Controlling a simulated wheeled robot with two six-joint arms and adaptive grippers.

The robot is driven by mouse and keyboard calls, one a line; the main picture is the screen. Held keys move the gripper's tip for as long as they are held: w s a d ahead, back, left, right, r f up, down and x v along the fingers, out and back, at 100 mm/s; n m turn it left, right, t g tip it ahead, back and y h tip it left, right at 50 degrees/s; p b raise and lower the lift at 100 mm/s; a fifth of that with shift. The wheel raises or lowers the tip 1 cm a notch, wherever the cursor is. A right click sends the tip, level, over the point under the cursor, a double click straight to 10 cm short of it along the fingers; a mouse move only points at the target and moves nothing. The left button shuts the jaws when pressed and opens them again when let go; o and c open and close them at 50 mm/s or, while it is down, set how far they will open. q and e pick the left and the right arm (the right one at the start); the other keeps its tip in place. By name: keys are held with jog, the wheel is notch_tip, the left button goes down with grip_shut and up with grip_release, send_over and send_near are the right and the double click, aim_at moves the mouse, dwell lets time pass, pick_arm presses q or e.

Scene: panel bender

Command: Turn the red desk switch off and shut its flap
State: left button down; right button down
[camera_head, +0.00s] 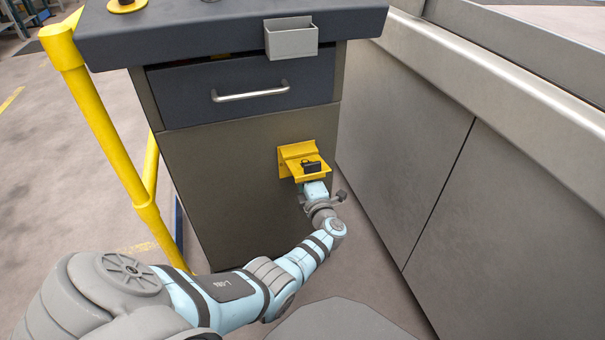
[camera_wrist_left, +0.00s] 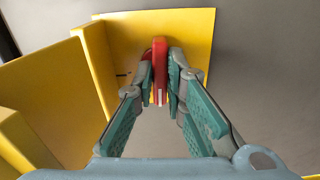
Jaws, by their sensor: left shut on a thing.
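The red switch handle (camera_wrist_left: 160,58) stands on a yellow plate (camera_wrist_left: 195,28) in the left wrist view. My left gripper (camera_wrist_left: 161,80) has a finger on each side of the handle and is shut on it. In the head view the yellow flap (camera_head: 318,176) sticks out from the yellow housing (camera_head: 298,151) on the desk's front, so it is open. It hides the red handle there. My left gripper (camera_head: 311,187) is just under the flap. In the wrist view, yellow flap or housing panels (camera_wrist_left: 40,90) lie close on the left. My right gripper is not in view.
A small black part (camera_head: 311,166) sits on the flap. The desk (camera_head: 215,170) has a drawer with a bar handle (camera_head: 250,94) above, and a grey tray (camera_head: 291,42) on its edge. A yellow rail (camera_head: 105,135) stands left; a grey machine panel (camera_head: 400,150) stands right.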

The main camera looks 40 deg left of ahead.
pick_arm(q)
jog(key=shift+n, duration=0.3)
jog(key=c, duration=1.6)
grip_release()
jog(key=shift+c, duration=0.2)
